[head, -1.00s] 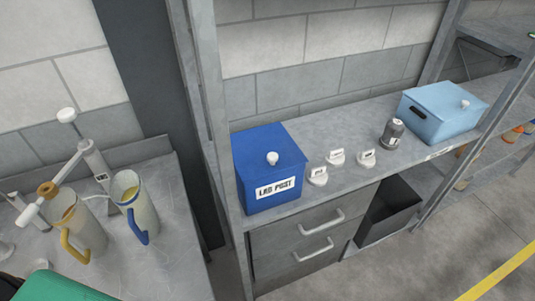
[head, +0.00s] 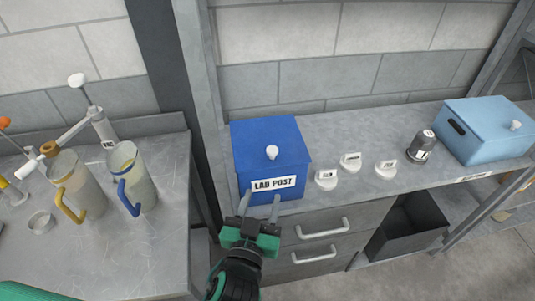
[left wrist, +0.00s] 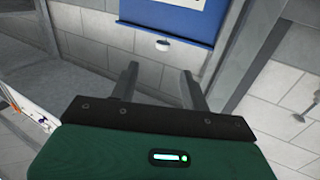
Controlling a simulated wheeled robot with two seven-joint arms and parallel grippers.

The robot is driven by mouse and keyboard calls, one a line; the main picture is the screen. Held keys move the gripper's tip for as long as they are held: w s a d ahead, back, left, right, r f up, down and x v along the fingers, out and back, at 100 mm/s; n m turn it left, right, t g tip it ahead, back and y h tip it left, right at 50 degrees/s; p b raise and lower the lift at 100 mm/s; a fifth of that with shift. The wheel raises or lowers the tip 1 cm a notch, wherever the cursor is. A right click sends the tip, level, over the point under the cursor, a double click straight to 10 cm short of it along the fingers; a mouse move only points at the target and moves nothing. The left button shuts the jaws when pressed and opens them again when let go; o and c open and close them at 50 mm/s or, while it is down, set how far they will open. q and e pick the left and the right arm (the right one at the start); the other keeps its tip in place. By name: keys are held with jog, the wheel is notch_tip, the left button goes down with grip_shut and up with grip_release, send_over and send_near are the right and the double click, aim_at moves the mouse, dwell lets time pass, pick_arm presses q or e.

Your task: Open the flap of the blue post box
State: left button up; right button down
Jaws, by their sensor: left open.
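The blue post box (head: 268,146) stands on the grey shelf, with a white knob (head: 272,152) on its top flap and a "LAB POST" label (head: 274,184) on its front. The flap looks shut. My left gripper (head: 259,205) is open and empty, with its fingers pointing up at the box's lower front, below the label. In the left wrist view the box (left wrist: 170,28) and its white knob (left wrist: 162,45) are ahead of the open fingers (left wrist: 158,80). I cannot tell whether a finger touches the box. My right gripper is not in view.
Drawers (head: 318,240) with handles lie below. A metal upright (head: 203,75) stands close left. Two jugs (head: 135,180) stand on the left bench.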

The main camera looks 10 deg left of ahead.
aim_at(271, 154)
pick_arm(q)
jog(key=w+p, duration=0.1)
jog(key=w, duration=0.3)
jog(key=w+p, duration=0.2)
jog(key=w, duration=0.2)
jog(key=w+r+p, duration=0.1)
jog(key=w+p, duration=0.1)
jog(key=w, duration=0.2)
jog(key=shift+w+d, duration=0.25)
jog(key=shift+w, duration=0.05)
jog(key=shift+w+f, duration=0.1)
jog(key=shift+w, duration=0.4)
grip_shut()
